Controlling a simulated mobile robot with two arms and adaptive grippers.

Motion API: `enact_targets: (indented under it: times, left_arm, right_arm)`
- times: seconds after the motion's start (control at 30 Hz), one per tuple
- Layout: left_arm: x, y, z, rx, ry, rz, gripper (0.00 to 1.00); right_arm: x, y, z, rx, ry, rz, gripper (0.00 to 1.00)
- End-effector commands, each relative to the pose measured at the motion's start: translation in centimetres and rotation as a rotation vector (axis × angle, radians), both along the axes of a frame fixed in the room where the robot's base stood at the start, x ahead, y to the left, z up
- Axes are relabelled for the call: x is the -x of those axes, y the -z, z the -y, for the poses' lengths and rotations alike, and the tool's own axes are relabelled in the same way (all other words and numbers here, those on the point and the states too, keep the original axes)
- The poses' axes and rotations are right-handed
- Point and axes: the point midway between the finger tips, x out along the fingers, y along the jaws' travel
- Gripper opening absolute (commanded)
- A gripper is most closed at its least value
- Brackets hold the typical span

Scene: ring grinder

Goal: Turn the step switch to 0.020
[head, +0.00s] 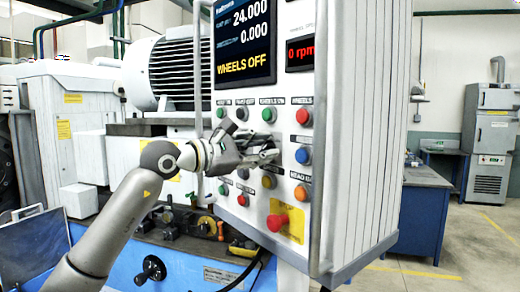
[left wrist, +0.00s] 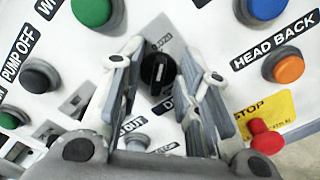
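The black rotary switch (left wrist: 158,74) sits on a grey plate in the left wrist view. Its pointer is a pale mark on the knob; the scale around it is too small and blurred to read. My left gripper (left wrist: 162,62) is open, with one finger to each side of the knob and gaps visible between. In the head view my left gripper (head: 264,157) is at the control panel (head: 340,130), among the buttons, and it hides the switch there. My right gripper is not in view.
The screen (head: 244,40) reads 24.000, 0.000 and WHEELS OFF. Coloured buttons surround the switch, including orange HEAD BACK (left wrist: 288,68) and green (left wrist: 92,10). A red stop button (left wrist: 265,136) on yellow sits lower right. A vertical rail (head: 320,140) runs along the panel's right edge.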

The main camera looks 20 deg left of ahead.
Motion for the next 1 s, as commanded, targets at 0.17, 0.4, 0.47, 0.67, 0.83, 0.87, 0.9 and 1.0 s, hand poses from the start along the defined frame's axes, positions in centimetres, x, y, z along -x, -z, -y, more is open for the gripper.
enact_targets:
  times: [0.17, 0.4, 0.47, 0.67, 0.83, 0.87, 0.9, 1.0]
  left_arm:
    - [0.6, 0.0, -0.5, 0.002, -0.001, 0.001, 0.31]
    - [4.0, 0.1, -3.0, -0.002, -0.004, 0.000, 0.31]
    - [5.1, 0.1, -3.7, -0.003, -0.004, 0.000, 0.31]
    - [8.0, 0.1, -5.8, -0.003, -0.004, 0.000, 0.31]
    - [9.4, 0.1, -6.7, 0.000, -0.001, -0.001, 0.31]
    - [9.6, 0.1, -6.7, -0.001, 0.000, -0.001, 0.31]
    - [9.7, 0.1, -6.8, -0.001, 0.000, -0.001, 0.31]
    - [9.8, 0.0, -6.9, 0.000, -0.001, -0.001, 0.31]
  right_arm:
    - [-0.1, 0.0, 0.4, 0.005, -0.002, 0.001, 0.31]
    - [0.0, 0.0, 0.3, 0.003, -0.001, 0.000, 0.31]
    - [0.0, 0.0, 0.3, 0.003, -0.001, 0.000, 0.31]
    - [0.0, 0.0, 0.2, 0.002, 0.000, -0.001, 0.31]
    - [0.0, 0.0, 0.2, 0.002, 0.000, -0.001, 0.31]
    - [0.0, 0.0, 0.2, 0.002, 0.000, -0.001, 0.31]
    - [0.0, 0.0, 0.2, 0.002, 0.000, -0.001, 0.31]
    - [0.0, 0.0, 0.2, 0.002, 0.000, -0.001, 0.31]
